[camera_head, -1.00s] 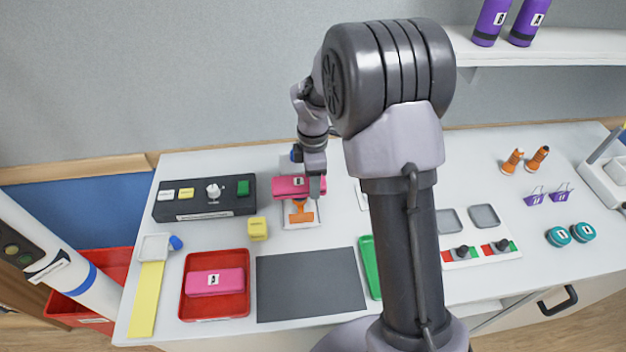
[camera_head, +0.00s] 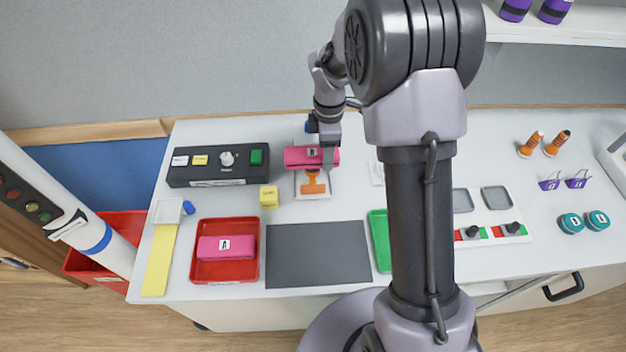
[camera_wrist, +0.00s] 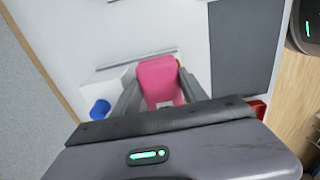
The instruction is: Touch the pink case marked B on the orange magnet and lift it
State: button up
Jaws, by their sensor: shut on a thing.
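The pink case (camera_head: 298,158) with a small white label, too small to read surely, is at the back of the table, just behind the orange magnet (camera_head: 314,183) on its white base. My gripper (camera_head: 328,156) comes down on it from behind. In the wrist view my gripper (camera_wrist: 160,97) has a finger on each side of the pink case (camera_wrist: 158,78) and is shut on it. The case looks level; whether it is clear of its support I cannot tell.
A second pink case (camera_head: 240,247) lies in a red tray (camera_head: 224,277) at front left. A black control box (camera_head: 218,177) and a yellow cube (camera_head: 269,197) stand left of the magnet. A dark grey mat (camera_head: 318,255) lies bare in front.

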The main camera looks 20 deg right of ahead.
jog(key=shift+r+p, duration=2.85)
jog(key=shift+r, duration=0.4)
